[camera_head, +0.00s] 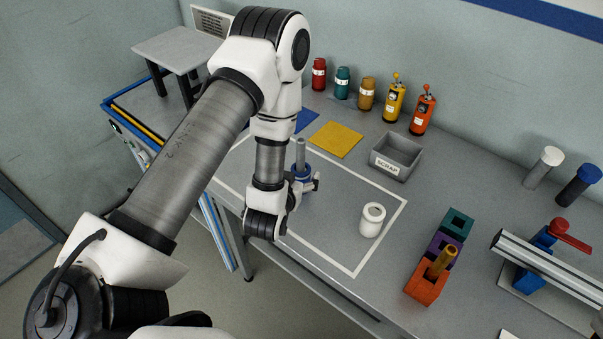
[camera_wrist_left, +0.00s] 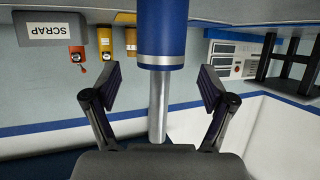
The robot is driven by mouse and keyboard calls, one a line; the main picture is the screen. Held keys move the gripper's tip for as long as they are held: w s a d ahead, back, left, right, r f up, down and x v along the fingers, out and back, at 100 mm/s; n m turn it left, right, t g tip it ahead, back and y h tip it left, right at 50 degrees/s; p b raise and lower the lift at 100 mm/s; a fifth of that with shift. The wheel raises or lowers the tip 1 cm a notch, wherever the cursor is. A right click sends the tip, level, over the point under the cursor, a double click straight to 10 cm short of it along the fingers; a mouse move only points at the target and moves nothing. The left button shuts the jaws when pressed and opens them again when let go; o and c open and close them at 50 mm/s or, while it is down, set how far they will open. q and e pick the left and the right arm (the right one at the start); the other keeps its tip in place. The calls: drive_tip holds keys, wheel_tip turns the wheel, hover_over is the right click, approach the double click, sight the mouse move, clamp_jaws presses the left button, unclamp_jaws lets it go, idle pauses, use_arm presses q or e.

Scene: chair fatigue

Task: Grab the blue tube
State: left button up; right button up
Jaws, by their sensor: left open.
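The blue tube, a blue body with silver bands and a bare metal rod, stands in the left wrist view (camera_wrist_left: 162,30), its blue part cut off by the top edge. In the head view its grey rod (camera_head: 300,152) rises above a blue part, beside my left gripper (camera_head: 308,184). My left gripper, also seen in the left wrist view (camera_wrist_left: 158,95), is open, with one finger on each side of the metal rod and visible gaps to both. The tube's lower end is hidden behind my arm and gripper. My right gripper is out of view.
A white cylinder (camera_head: 372,221) stands inside the white outline, right of my gripper. A grey SCRAP bin (camera_head: 396,157) and several bottles stand behind. Orange, purple and teal blocks (camera_head: 426,287) and a metal rail (camera_head: 545,262) are at right. Table between is clear.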

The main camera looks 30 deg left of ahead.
sight(299, 171)
use_arm(q)
drive_tip(key=x, duration=0.3)
drive_tip(key=shift+w+a+f, duration=0.15)
drive_tip(key=shift+w+f, duration=0.05)
drive_tip(key=shift+w, duration=0.05)
drive_tip(key=shift+s+r, duration=0.1)
drive_tip(key=shift+s, duration=0.05)
drive_tip(key=shift+c, duration=1.1)
drive_tip(key=c, duration=1.1)
drive_tip(key=shift+r, duration=0.15)
